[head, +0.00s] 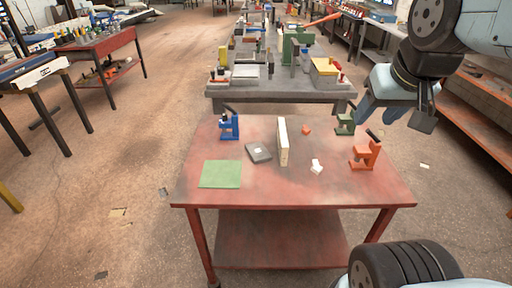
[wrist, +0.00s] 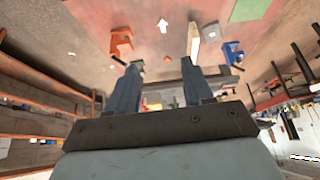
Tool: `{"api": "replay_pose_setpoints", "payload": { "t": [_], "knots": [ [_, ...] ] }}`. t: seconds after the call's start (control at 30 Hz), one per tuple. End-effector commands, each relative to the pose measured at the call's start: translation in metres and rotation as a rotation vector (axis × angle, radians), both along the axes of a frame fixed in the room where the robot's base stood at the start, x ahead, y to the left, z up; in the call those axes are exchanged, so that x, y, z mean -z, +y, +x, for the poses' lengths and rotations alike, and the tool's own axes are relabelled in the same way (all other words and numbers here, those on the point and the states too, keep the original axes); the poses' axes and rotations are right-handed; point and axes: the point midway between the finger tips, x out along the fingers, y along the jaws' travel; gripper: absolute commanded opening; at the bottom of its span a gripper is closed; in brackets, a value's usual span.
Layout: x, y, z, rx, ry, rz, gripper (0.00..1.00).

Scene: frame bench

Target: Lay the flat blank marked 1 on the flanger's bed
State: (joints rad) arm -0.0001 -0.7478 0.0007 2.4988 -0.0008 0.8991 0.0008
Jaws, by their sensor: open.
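My gripper (head: 394,112) hangs open and empty at the right, above the back right of the red table. In the wrist view its two fingers (wrist: 163,65) are spread with nothing between them. A flat dark grey piece (head: 258,152) with a small light mark lies left of the table's middle. No number is readable on either. A blue (head: 229,126), a green (head: 345,124) and an orange machine (head: 365,153) stand on the table; I cannot tell which is the flanger.
A pale upright bar (head: 282,142) stands between the grey piece and the white piece. A small orange block (head: 306,130) lies behind the white piece. A green mat (head: 221,174) lies front left on the red table (head: 300,194). A cluttered grey bench (head: 280,92) stands behind.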

Motion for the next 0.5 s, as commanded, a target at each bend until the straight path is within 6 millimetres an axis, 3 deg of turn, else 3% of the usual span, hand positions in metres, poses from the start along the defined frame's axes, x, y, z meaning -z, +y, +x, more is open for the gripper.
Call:
{"api": "replay_pose_setpoints", "payload": {
  "t": [0.17, 0.5],
  "knots": [
    [0.002, 0.004, 0.019, -0.008, 0.01, -0.019, 0.68],
    [0.026, 0.028, 0.106, -0.067, 0.037, -0.09, 1.0]
  ]
}}
